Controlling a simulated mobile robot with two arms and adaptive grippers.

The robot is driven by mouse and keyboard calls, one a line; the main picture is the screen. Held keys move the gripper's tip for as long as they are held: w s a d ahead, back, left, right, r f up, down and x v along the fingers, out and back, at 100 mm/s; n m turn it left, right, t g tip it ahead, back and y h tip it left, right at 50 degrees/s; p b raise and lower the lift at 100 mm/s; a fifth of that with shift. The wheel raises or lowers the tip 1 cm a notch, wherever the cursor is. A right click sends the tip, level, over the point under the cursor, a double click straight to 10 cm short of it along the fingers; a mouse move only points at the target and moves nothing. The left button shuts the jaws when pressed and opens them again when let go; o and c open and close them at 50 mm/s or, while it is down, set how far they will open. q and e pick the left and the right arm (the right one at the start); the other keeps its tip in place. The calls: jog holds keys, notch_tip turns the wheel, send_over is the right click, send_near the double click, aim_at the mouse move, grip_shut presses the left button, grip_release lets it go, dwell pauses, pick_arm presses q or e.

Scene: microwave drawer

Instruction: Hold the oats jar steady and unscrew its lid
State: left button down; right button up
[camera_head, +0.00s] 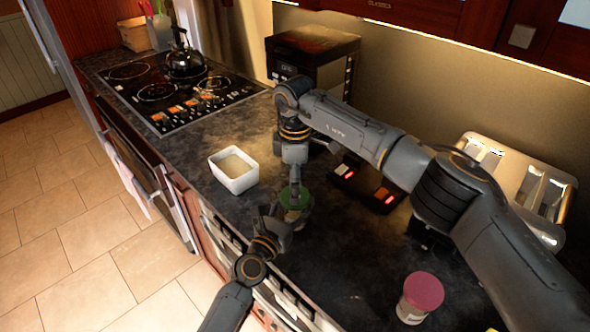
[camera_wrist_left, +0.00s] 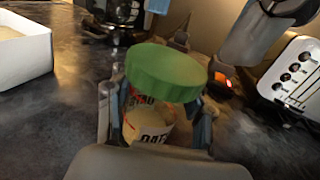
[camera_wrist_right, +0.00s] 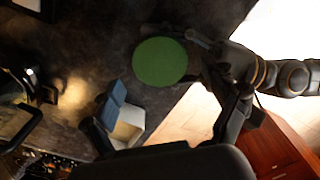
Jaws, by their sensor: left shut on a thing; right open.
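The oats jar (camera_wrist_left: 150,128) stands on the dark counter, its label partly showing in the left wrist view. Its green lid (camera_wrist_left: 165,72) is on top and looks slightly tilted there; I cannot tell how firmly it sits. The lid also shows in the head view (camera_head: 294,199) and from above in the right wrist view (camera_wrist_right: 160,62). My left gripper (camera_wrist_left: 162,122) is shut around the jar's body, below the lid. My right gripper (camera_wrist_right: 172,108) is open and points down above the lid, its fingers apart. In the head view its fingers are small and partly hidden.
A white open container (camera_head: 233,181) stands left of the jar. A jar with a dark red lid (camera_head: 422,292) stands at the front right. A toaster (camera_head: 520,185), a dark appliance (camera_head: 312,58) and a stove with a kettle (camera_head: 184,60) line the counter. Counter between the two jars is clear.

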aim_at(285, 199)
jog(key=shift+f, duration=1.6)
